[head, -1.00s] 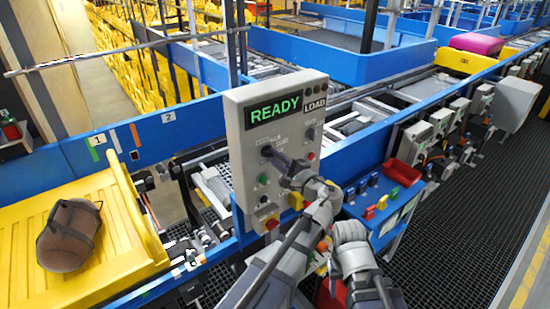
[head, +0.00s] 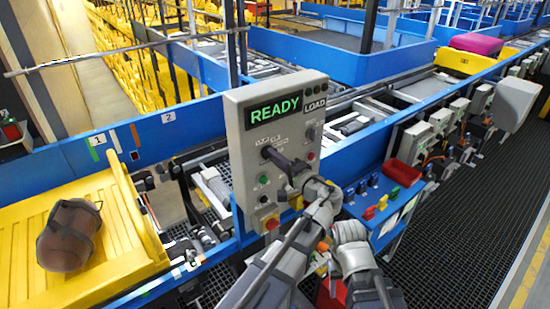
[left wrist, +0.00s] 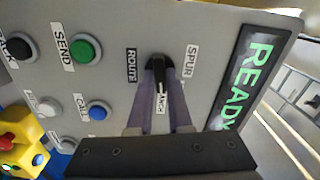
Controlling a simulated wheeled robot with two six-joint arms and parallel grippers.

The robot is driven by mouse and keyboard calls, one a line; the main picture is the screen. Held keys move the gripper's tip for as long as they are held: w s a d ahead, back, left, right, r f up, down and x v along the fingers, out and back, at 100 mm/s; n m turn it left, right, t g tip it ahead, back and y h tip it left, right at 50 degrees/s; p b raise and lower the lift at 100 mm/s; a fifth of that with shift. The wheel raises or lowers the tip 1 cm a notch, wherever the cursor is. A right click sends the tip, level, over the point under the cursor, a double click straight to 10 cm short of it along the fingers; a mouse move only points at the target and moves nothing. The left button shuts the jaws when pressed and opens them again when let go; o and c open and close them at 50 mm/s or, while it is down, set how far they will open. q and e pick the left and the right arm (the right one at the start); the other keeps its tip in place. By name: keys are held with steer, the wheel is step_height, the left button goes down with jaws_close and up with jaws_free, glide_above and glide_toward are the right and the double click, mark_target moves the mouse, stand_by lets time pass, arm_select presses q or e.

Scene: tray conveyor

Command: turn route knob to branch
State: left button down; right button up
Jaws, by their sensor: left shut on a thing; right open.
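The grey control panel (head: 240,150) stands upright at the centre of the head view, with a green READY display (head: 274,109). My left gripper (head: 270,155) is at the panel's upper left knob. In the left wrist view its two fingers are shut on the black route knob (left wrist: 161,66). The ROUTE label (left wrist: 131,64) is left of the knob and the SPUR label (left wrist: 191,61) right of it. Another label (left wrist: 162,97), partly hidden, shows between the fingers. My right gripper (head: 322,262) is low beside the panel, its fingers hard to make out.
A green SEND button (left wrist: 86,48) and a blue button (left wrist: 97,110) are near the knob. A brown bag (head: 69,236) lies on the yellow tray (head: 25,205) at left. A blue shelf (head: 385,215) with a red bin (head: 403,172) is right of the panel.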

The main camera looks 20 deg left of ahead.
arm_select(q)
steer(key=shift+f, duration=0.1)
stand_by(0.3)
steer(key=c, duration=0.8)
jaws_free()
steer(key=shift+c, duration=0.2)
steer(key=shift+s+d, duration=0.1)
steer(key=shift+s, duration=0.05)
